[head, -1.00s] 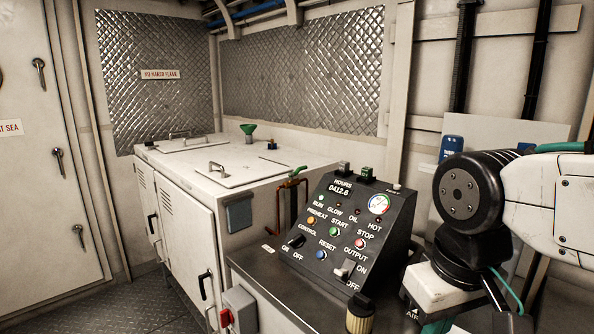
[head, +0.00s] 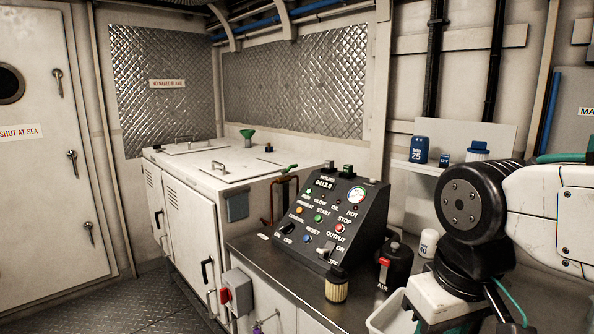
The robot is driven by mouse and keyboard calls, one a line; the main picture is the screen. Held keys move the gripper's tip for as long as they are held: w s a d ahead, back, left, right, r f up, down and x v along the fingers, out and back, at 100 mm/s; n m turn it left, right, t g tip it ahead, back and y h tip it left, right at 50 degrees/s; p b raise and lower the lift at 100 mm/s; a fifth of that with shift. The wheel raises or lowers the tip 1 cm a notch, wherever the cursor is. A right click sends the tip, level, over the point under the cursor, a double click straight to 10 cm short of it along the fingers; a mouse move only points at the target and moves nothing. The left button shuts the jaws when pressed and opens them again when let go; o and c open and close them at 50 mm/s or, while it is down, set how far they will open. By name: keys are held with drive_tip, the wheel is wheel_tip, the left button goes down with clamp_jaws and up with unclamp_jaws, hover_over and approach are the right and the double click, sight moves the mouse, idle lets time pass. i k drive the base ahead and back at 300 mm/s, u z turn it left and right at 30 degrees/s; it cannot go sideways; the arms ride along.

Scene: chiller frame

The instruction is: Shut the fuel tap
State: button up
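A small tap with a green lever (head: 288,169) stands at the rear right edge of the white generator housing (head: 205,225), just behind the control panel. A reddish pipe (head: 269,205) runs down below it. It looks like the fuel tap, but no label on it can be read. The lever lies close to level, tilted slightly. Its body is small, and its lower part is partly hidden by the control panel. My arm fills the right side of the view, well apart from the tap. My gripper is not in view.
The black control panel (head: 329,215) stands on a dark bench top in front of the tap. A yellowish filter (head: 337,289), a black canister (head: 394,266) and a white tray (head: 385,318) are near the bench's right part. Floor at left is clear.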

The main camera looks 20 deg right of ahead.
sight(283, 172)
drive_tip(key=u, duration=0.75)
drive_tip(key=i, duration=0.35)
drive_tip(key=u, duration=0.9)
drive_tip(key=i, duration=1.8)
drive_tip(key=z, duration=1.2)
drive_tip(key=i, duration=0.8)
drive_tip(key=z, duration=0.85)
